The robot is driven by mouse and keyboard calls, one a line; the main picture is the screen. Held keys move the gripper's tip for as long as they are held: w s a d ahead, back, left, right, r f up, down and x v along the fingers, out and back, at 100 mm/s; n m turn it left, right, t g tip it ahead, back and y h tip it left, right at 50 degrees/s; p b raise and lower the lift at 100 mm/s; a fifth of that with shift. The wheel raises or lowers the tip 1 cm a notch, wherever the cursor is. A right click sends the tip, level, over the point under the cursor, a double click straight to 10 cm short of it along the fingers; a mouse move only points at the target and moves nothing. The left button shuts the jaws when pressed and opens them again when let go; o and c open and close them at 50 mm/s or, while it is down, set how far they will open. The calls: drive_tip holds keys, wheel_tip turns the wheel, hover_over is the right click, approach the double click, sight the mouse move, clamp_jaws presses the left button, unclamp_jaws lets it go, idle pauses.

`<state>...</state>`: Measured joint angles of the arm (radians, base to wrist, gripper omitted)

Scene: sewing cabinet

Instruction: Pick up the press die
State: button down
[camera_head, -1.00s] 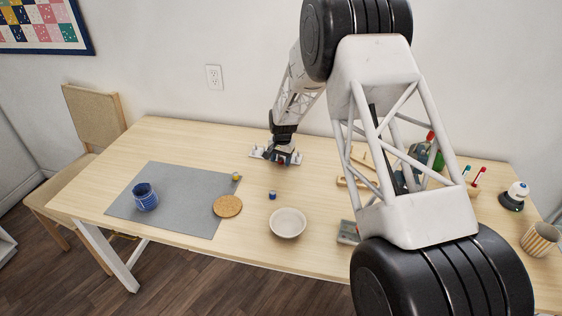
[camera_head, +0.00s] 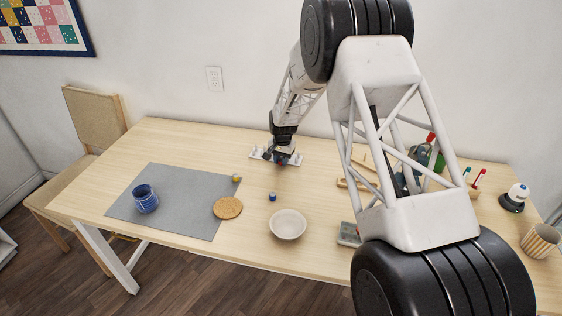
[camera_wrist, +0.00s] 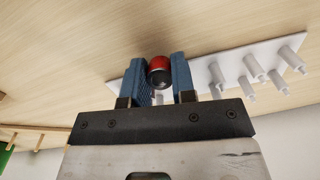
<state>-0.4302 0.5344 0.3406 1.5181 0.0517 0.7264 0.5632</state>
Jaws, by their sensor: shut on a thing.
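My gripper (camera_wrist: 161,80) is over the far middle of the table, shut on a small red and dark cylinder, which I take to be the press die (camera_wrist: 159,70). The die sits between the two blue fingers in the wrist view. A white pegged rack (camera_wrist: 250,66) lies behind the fingers, with several short pegs. The rack also shows under my gripper in the head view (camera_head: 258,153). I cannot tell whether the die still touches the rack.
Left of my gripper lie a grey mat (camera_head: 180,185), a blue mug (camera_head: 146,199) and a cork coaster (camera_head: 228,207). Yellow (camera_head: 237,178) and blue (camera_head: 273,196) spools and a white bowl (camera_head: 288,224) stand nearer. Wooden racks and bottles (camera_head: 424,155) crowd the right.

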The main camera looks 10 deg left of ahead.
drive_tip(key=shift+r, duration=0.7)
drive_tip(key=shift+s+r, duration=0.1)
drive_tip(key=shift+r, duration=0.85)
drive_tip(key=s+d, duration=0.2)
drive_tip(key=s, duration=0.2)
drive_tip(key=s+d+r, duration=0.1)
drive_tip(key=s+d, duration=0.1)
drive_tip(key=s, duration=0.3)
drive_tip(key=s+d, duration=0.2)
drive_tip(key=s, duration=0.3)
drive_tip(key=shift+s+d+r, duration=0.15)
drive_tip(key=shift+d, duration=0.15)
drive_tip(key=shift+r+m, duration=0.1)
drive_tip(key=shift+m, duration=0.2)
